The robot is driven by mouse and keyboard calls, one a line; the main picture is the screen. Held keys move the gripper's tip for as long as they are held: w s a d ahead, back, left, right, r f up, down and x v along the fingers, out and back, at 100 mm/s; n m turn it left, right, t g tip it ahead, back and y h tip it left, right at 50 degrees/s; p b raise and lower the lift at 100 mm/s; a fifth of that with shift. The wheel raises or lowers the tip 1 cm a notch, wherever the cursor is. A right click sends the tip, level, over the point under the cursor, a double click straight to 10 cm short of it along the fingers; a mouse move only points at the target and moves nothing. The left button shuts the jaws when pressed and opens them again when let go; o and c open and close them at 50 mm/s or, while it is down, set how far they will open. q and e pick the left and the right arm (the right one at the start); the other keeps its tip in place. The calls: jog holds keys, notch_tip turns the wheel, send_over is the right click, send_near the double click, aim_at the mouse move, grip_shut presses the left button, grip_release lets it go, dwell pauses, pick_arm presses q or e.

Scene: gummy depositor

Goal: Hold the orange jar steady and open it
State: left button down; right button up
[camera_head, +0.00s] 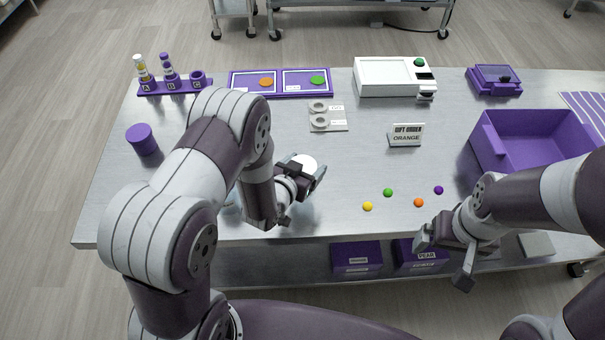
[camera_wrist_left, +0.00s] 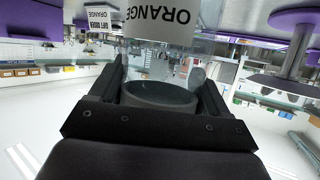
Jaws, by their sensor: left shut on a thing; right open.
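The orange jar is a clear jar with a white "ORANGE" label (camera_wrist_left: 160,22), seen upside down in the left wrist view. My left gripper (camera_wrist_left: 160,75) is shut on it, one finger on each side. In the head view my left gripper (camera_head: 303,183) is near the table's middle front. A round white top (camera_head: 305,162) shows between its fingers, and the rest of the jar is mostly hidden by my gripper. My right gripper (camera_head: 445,258) is open and empty at the table's front edge, to the right and apart from the jar.
Yellow (camera_head: 367,206), green (camera_head: 388,192), orange (camera_head: 418,202) and purple (camera_head: 438,190) balls lie between my grippers. A gift order sign (camera_head: 407,140) reads "ORANGE". A purple bin (camera_head: 497,155) stands right, a white machine (camera_head: 385,76) behind, a purple cylinder (camera_head: 142,140) left.

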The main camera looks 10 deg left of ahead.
pick_arm(q)
jog(key=f, duration=0.2)
jog(key=a+f, duration=0.1)
jog(key=f, duration=0.1)
jog(key=shift+w+a+f, duration=0.1)
jog(key=shift+w+f, duration=0.25)
jog(key=shift+f, duration=0.05)
jog(key=shift+f, duration=0.1)
grip_release()
jog(key=shift+s, duration=0.1)
jog(key=shift+r, duration=0.2)
